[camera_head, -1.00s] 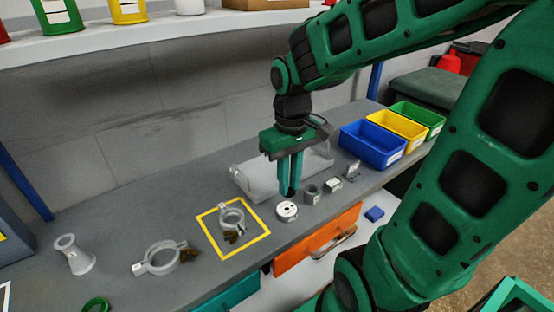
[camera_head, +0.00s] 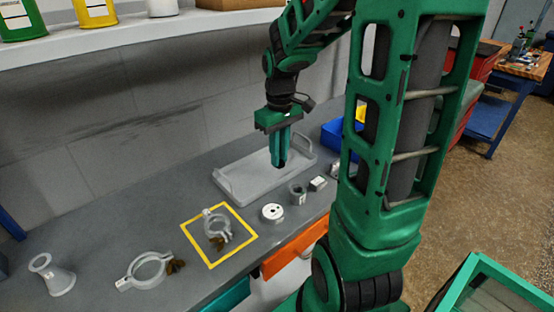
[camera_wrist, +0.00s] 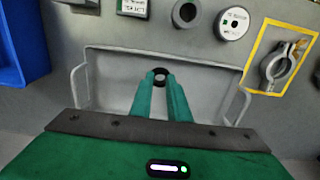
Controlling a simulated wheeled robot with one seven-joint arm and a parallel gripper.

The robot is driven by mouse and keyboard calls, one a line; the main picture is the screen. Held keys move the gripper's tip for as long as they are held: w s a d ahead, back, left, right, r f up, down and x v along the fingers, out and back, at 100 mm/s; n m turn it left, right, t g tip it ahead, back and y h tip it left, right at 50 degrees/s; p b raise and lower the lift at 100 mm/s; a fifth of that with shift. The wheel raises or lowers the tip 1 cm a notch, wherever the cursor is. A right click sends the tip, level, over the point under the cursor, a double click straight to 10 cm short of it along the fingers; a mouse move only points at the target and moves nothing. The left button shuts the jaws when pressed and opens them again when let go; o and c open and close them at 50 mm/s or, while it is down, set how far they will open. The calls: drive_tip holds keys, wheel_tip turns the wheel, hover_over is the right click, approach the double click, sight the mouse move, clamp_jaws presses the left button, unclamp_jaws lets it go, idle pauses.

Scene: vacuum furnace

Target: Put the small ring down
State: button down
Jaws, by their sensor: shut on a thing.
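The small ring (camera_wrist: 160,73) is dark and sits between the fingertips of my gripper (camera_wrist: 160,80) in the wrist view. My gripper (camera_head: 280,164) is shut on it and points down. In the head view the ring is too small and dark to make out clearly. A grey tray (camera_head: 238,192) with raised end handles lies behind and under the gripper on the bench; it also fills the middle of the wrist view (camera_wrist: 215,83). The gap between ring and tray floor is hard to judge.
A white disc (camera_head: 272,212), a grey hollow cylinder (camera_head: 298,194) and a small box (camera_head: 318,183) stand before the tray. A clamp (camera_head: 216,228) lies in a yellow outlined square (camera_head: 248,240). Another clamp (camera_head: 146,272) and a flared fitting (camera_head: 52,275) are left. A blue bin (camera_head: 332,138) is right.

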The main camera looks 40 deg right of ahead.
drive_tip(key=shift+w+d, duration=0.6)
drive_tip(key=shift+d, duration=0.1)
drive_tip(key=shift+w+d+f, duration=0.1)
drive_tip(key=shift+d+f, duration=0.05)
drive_tip(key=shift+f, duration=0.75)
drive_tip(key=shift+w+d+f, duration=0.1)
drive_tip(key=shift+f, duration=0.75)
drive_tip(key=shift+f, duration=0.1)
drive_tip(key=c, duration=1.7)
unclamp_jaws()
wheel_tip(320, 180, up, 12)
drive_tip(key=f, duration=0.1)
drive_tip(key=s+a+f+m, duration=0.1)
drive_tip(key=s+m, duration=0.1)
drive_tip(key=s, duration=0.5)
drive_tip(key=s+a+f+m, duration=0.1)
drive_tip(key=s+f+m, duration=0.1)
drive_tip(key=s, duration=0.5)
drive_tip(key=s+a+f+m, duration=0.1)
drive_tip(key=s+m, duration=0.1)
drive_tip(key=s, duration=0.5)
drive_tip(key=shift+a+f+m, duration=0.3)
drive_tip(key=shift+m, duration=0.1)
